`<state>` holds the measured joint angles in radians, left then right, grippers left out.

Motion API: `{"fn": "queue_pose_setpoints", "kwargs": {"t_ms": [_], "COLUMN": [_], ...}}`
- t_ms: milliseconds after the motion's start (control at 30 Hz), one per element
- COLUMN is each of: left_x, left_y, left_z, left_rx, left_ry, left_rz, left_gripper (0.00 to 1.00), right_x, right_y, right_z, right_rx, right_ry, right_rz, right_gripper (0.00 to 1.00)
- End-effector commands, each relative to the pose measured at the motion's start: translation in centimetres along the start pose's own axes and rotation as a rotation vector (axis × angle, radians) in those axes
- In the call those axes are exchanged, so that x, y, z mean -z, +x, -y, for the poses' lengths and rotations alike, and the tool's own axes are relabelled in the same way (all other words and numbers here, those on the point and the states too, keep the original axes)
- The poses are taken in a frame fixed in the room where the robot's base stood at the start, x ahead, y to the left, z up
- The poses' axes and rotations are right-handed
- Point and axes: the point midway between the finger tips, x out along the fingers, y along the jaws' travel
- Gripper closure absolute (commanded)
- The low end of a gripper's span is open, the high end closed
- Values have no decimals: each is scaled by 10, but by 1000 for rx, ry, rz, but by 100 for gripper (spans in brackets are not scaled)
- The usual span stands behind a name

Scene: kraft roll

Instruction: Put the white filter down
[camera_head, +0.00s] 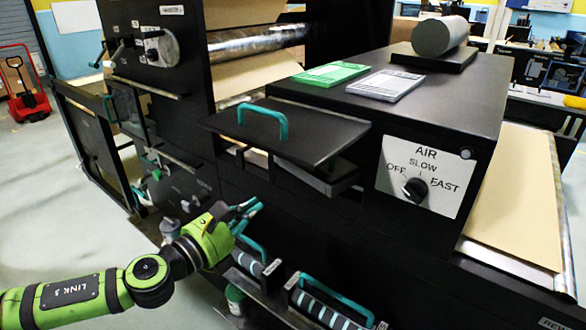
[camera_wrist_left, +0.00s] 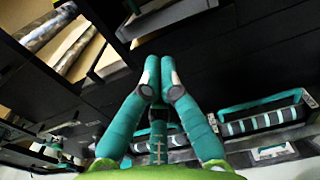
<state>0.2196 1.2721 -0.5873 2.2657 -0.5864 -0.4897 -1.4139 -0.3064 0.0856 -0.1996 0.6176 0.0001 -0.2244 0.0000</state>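A flat white panel, which looks like the white filter (camera_head: 385,84), lies on the black cabinet top (camera_head: 470,95). A similar green panel (camera_head: 330,74) lies just left of it, apart from it. My left gripper (camera_head: 250,211) is well below and left of both, in front of the machine. In the left wrist view its teal fingers (camera_wrist_left: 160,78) are drawn together at the tips, with nothing visible between them. The white panel cannot be made out in the wrist view. My right gripper is not in view.
A black lid or drawer with a teal handle (camera_head: 264,119) juts out above my left gripper. Striped rollers with teal handles (camera_head: 328,308) sit low in front. A grey cylinder (camera_head: 440,35) rests on a black block. An AIR dial (camera_head: 415,189) is on the cabinet front.

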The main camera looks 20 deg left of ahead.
Motion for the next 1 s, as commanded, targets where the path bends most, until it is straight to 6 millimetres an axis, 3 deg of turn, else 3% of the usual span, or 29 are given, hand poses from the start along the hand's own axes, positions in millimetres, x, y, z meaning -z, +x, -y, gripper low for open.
{"fn": "queue_pose_setpoints", "kwargs": {"t_ms": [233,700,1000], "left_x": [-7,-5,-2], "left_y": [24,114,138], "left_z": [1,1,1], "left_rx": [1,0,2], "left_ry": [3,2,4], "left_rz": [7,4,2], "left_gripper": [100,100,100], "right_x": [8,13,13], "right_y": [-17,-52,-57], "right_z": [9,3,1], "right_rx": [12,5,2], "right_ry": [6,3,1], "right_rz": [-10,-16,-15], "right_gripper": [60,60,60]}}
